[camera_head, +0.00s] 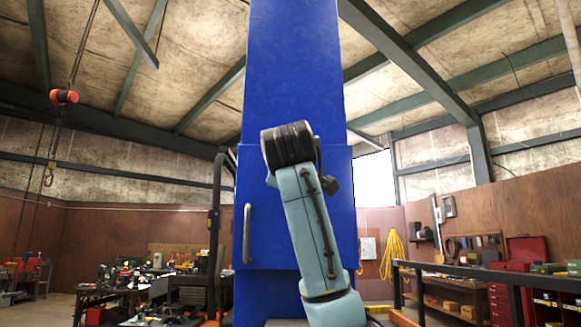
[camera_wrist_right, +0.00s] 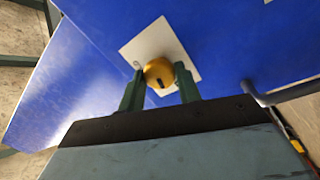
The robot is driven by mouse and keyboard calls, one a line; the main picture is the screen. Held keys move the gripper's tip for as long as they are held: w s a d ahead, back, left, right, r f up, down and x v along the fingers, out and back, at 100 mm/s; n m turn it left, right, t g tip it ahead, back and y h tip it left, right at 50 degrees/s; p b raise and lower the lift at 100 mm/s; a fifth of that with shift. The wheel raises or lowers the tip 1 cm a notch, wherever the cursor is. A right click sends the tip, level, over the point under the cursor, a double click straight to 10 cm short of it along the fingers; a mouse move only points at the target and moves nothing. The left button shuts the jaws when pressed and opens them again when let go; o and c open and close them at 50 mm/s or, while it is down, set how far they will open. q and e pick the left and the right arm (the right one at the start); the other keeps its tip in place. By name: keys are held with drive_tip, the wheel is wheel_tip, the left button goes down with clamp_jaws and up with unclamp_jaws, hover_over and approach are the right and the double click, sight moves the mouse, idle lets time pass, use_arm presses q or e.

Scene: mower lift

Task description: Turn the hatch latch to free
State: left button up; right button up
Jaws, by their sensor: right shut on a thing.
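The hatch latch is a round gold knob (camera_wrist_right: 159,74) with a short dark mark on its face, in the right wrist view. It sits on a white square plate (camera_wrist_right: 148,43) on the blue hatch panel (camera_wrist_right: 100,55). My right gripper (camera_wrist_right: 160,69) has its two green fingers on either side of the knob and is shut on it. A small dark character shows at the plate's left edge. In the head view my right arm stands in front of the blue panel (camera_head: 262,215) and hides the knob and fingers. My left gripper is in neither view.
A grey bar handle (camera_head: 247,234) is on the panel's left side; a grey bar (camera_wrist_right: 285,93) also shows right of the knob in the wrist view. A dark railing (camera_head: 480,272) is at right. Cluttered workbenches (camera_head: 125,290) stand at left.

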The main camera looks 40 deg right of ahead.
drive_tip(key=shift+n+y, duration=0.3)
drive_tip(key=shift+n, duration=1.2)
drive_tip(key=o, duration=1)
drive_tip(key=shift+c, duration=0.2)
drive_tip(key=shift+s, duration=0.1)
drive_tip(key=b+v, duration=0.3)
drive_tip(key=v, duration=1)
drive_tip(key=shift+s+f, duration=0.15)
